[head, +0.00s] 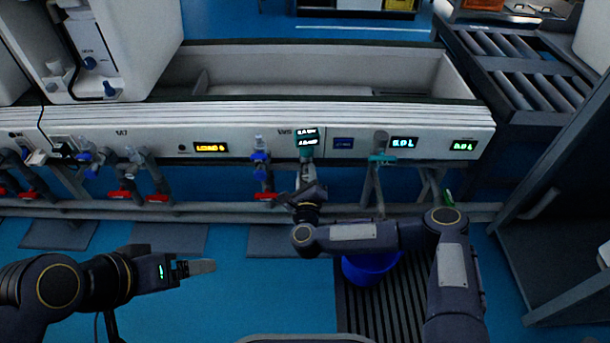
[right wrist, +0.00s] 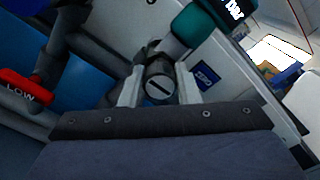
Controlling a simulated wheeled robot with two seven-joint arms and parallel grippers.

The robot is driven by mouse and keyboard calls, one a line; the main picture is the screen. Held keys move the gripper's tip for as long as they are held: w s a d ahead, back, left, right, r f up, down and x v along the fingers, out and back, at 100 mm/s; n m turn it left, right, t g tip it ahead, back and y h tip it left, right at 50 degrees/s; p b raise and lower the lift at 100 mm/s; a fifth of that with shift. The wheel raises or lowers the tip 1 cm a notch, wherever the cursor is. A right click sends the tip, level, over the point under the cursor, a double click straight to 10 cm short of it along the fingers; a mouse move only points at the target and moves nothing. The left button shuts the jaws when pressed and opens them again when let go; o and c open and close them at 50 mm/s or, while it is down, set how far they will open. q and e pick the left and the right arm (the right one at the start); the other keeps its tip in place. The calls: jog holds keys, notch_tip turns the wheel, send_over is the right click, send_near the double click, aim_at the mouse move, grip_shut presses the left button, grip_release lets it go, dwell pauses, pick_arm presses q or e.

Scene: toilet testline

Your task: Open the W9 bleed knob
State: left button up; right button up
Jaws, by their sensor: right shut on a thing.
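The W9 station is on the white front panel, its label (head: 285,131) left of a teal gauge (head: 307,137) with a lit display. In the right wrist view, a round grey knob (right wrist: 160,85) with a dark slot across its face sits below the teal gauge (right wrist: 200,22). I take it as the bleed knob. My right gripper (right wrist: 158,88) is shut on this knob, one pale finger on each side. In the head view the right gripper (head: 306,176) hides most of the knob. My left gripper (head: 200,267) is over the blue floor, away from the panel; its finger gap does not show.
A valve with blue fittings and a red handle (head: 265,196) stands left of the right gripper. Another teal gauge (head: 381,157) is to the right. A red LOW handle (right wrist: 24,90) shows in the wrist view. A blue bucket (head: 368,269) is below my right arm.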

jog(key=shift+n, duration=0.3)
jog(key=n, duration=0.1)
jog(key=n+p, duration=0.1)
jog(key=shift+r+n+p, duration=0.2)
jog(key=shift+n+p, duration=0.1)
jog(key=n+p, duration=0.1)
jog(key=n, duration=0.4)
jog(key=shift+p, duration=0.3)
jog(key=n, duration=0.5)
jog(key=shift+p, duration=0.35)
jog(key=n, duration=0.4)
jog(key=shift+n, duration=0.3)
jog(key=shift+w, duration=0.1)
jog(key=o, duration=0.7)
jog(key=shift+o, duration=1.4)
jog(key=shift+f, duration=0.1)
